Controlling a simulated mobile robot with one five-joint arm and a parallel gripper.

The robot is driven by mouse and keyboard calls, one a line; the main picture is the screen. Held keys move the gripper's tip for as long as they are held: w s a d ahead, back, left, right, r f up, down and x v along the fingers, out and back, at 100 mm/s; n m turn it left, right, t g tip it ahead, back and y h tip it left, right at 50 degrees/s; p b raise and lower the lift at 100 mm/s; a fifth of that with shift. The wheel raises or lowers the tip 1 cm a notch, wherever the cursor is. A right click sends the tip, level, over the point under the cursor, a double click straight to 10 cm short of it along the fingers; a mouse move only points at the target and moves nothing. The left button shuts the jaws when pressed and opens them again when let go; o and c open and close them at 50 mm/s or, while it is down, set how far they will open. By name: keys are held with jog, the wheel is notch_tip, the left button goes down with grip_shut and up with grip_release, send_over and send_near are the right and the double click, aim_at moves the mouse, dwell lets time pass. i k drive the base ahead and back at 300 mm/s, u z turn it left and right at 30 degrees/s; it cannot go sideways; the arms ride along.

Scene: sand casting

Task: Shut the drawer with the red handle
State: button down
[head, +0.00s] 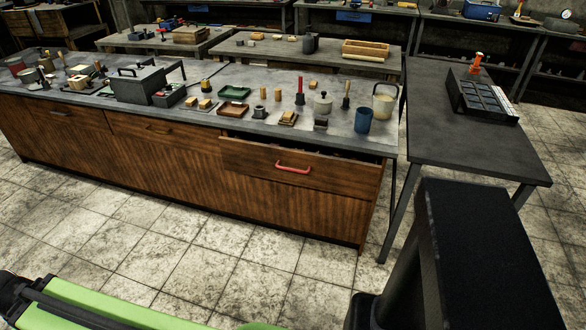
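The drawer with the red handle (345,176) is at the right end of the long wooden cabinet. Its brown wooden front stands out from the cabinet, with a dark gap below the worktop edge, so it is partly open. The red handle (293,168) is a bar across the middle of its front. What lies inside the drawer is mostly hidden. My gripper is not in view; only green and black parts of my own body show along the bottom.
A dark side table (470,155) stands to the right. The tiled floor (215,255) before the cabinet is clear.

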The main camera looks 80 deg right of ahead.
aim_at(251, 155)
jog(key=u, duration=1.75)
jog(key=k, duration=1.05)
jog(key=z, duration=1.05)
jog(key=i, duration=1)
jog(key=u, duration=0.1)
